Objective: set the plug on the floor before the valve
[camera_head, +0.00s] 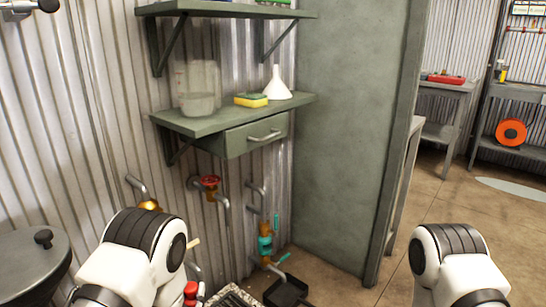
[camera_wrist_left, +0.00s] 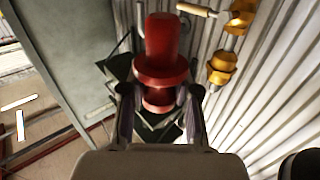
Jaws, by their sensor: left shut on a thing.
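A red plug (camera_wrist_left: 163,68), a cylinder with a wide flange, is held upright in the picture between the fingers of my left gripper (camera_wrist_left: 160,108) in the left wrist view. The gripper is shut on it. In the head view a small red part low beside my left arm looks like the plug (camera_head: 190,289); the arm hides the fingers. A valve with a red handwheel (camera_head: 208,183) sits on a wall pipe. A brass and teal valve (camera_head: 265,242) is lower to its right. Brass fittings (camera_wrist_left: 222,67) show in the left wrist view. My right gripper is out of view.
A black tray (camera_head: 287,292) stands on the floor below the teal valve. A green shelf with a drawer (camera_head: 257,136) overhangs the pipes. A grey panel (camera_head: 340,130) bounds the right. A dark round-lidded drum (camera_head: 30,262) is at left. Bare floor (camera_head: 335,285) lies right of the tray.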

